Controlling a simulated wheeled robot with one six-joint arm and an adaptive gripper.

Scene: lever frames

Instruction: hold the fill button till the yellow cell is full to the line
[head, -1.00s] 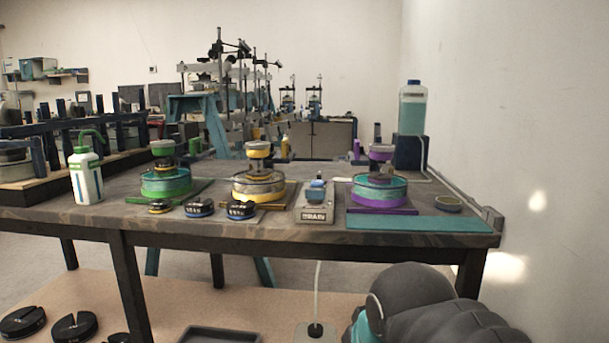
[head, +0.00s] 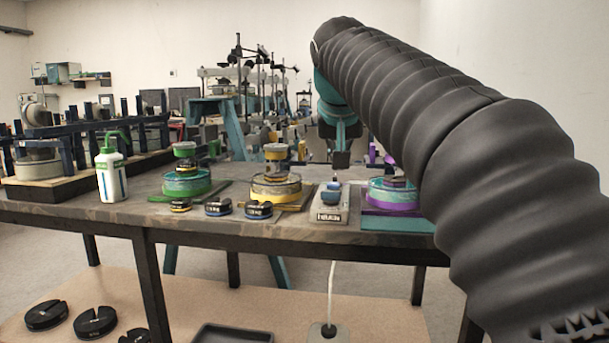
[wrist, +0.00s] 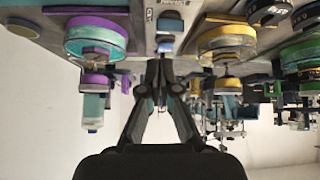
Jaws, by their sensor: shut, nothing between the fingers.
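The yellow cell (head: 275,192), a clear round dish with a yellow base, stands on the bench; it also shows in the wrist view (wrist: 226,40). Its liquid level and line are too small to read. A grey box (head: 328,216) to its right carries a blue button (head: 332,190); in the wrist view the box (wrist: 171,18) is at the top centre. My gripper (head: 337,176) is shut and empty, pointing down just over the blue button. It shows in the wrist view (wrist: 160,62) with its tips together. I cannot tell whether the tips touch the button.
The purple cell (head: 390,195) stands close on the right, partly behind my arm. The green cell (head: 186,184) and a white bottle (head: 110,170) are to the left. Several black slotted weights (head: 218,207) lie along the front edge of the bench.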

